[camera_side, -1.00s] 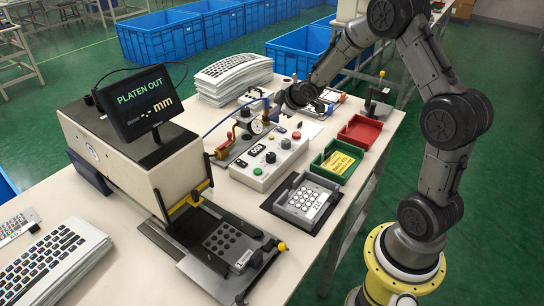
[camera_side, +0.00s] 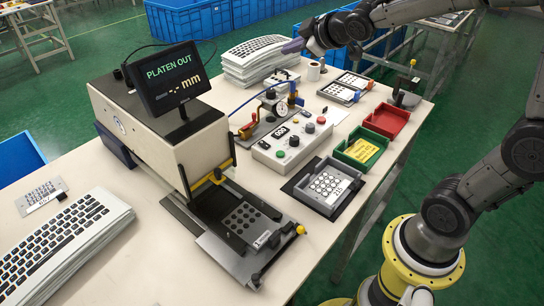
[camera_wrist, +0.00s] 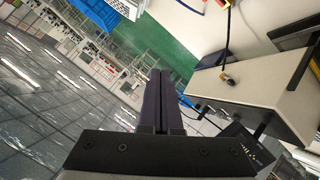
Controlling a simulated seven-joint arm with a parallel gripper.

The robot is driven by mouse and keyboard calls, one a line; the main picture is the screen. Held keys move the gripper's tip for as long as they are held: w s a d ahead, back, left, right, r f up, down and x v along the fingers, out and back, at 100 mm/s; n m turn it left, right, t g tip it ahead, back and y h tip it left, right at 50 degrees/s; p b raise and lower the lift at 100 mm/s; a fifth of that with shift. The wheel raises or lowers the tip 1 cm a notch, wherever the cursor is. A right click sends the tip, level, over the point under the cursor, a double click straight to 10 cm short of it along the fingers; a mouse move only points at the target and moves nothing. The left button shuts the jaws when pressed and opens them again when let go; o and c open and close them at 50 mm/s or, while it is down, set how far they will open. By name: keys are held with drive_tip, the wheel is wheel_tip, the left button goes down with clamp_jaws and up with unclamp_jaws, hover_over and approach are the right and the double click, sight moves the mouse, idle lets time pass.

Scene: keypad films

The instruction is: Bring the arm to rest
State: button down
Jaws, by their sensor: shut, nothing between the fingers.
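My gripper (camera_side: 292,46) is up in the air over the far end of the bench in the side view, near the stack of keyboards (camera_side: 258,62). Its fingers (camera_wrist: 160,75) are together in the wrist view, with nothing between them. The wrist view looks out across the hall and its ceiling, tilted, with the press (camera_wrist: 262,90) at the right. My arm reaches in from the right edge of the side view, its upper part cut off by the frame.
The press (camera_side: 160,135) has a display (camera_side: 172,88) reading "PLATEN OUT", its platen (camera_side: 240,225) out in front. A control box (camera_side: 290,145), a grey tray with a keypad film (camera_side: 328,185), a green tray (camera_side: 360,150) and a red tray (camera_side: 386,120) stand on the bench. Blue crates (camera_side: 300,45) stand behind.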

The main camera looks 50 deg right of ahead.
drive_tip(key=s+a+r+m, duration=0.1)
drive_tip(key=s+a, duration=0.1)
drive_tip(key=s, duration=0.3)
drive_tip(key=s+a+r+m+g+y, duration=0.1)
drive_tip(key=s+a, duration=0.1)
drive_tip(key=s, duration=0.3)
drive_tip(key=s+a+m, duration=0.1)
drive_tip(key=s+a, duration=0.2)
drive_tip(key=s, duration=0.3)
drive_tip(key=s+a+f+m+g, duration=0.1)
drive_tip(key=s+f+g, duration=0.1)
drive_tip(key=s+f, duration=0.2)
drive_tip(key=s+a+f+m+g+y, duration=0.1)
drive_tip(key=s+f+g, duration=0.2)
drive_tip(key=s, duration=0.5)
drive_tip(key=shift+s+a+f+m, duration=0.2)
drive_tip(key=shift+f+m, duration=0.1)
drive_tip(key=shift+f, duration=0.25)
drive_tip(key=shift+w, duration=0.1)
idle(1.1)
